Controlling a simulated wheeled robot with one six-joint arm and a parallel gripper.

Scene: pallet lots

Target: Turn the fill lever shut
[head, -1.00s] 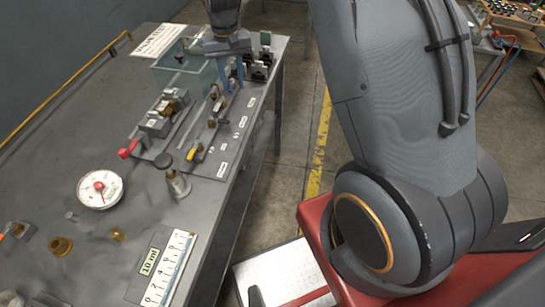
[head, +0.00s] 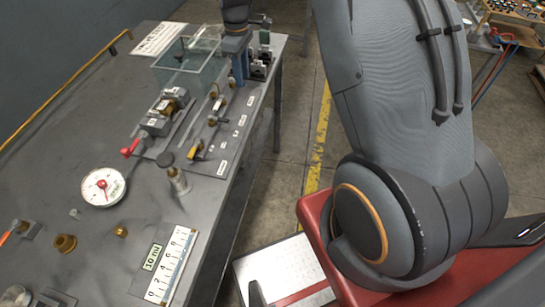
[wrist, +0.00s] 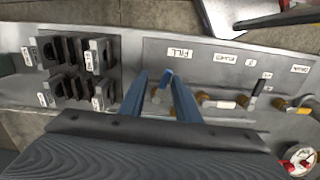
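My gripper (wrist: 157,82) is open, its two blue fingers pointing down at the valve panel (wrist: 220,65). The fill lever (wrist: 167,76) shows a small blue handle below the FILL label (wrist: 180,54) in the wrist view. The handle lies between the fingertips, close to the right finger; I cannot tell whether they touch. Brass of its valve shows dimly between the fingers. In the head view my gripper (head: 240,72) is over the far end of the panel and hides the fill lever.
Black clamp-like blocks (wrist: 72,65) stand left of the fingers in the wrist view. A glass tank (head: 190,62), a red-handled valve (head: 130,148) and a dial gauge (head: 103,187) are on the bench.

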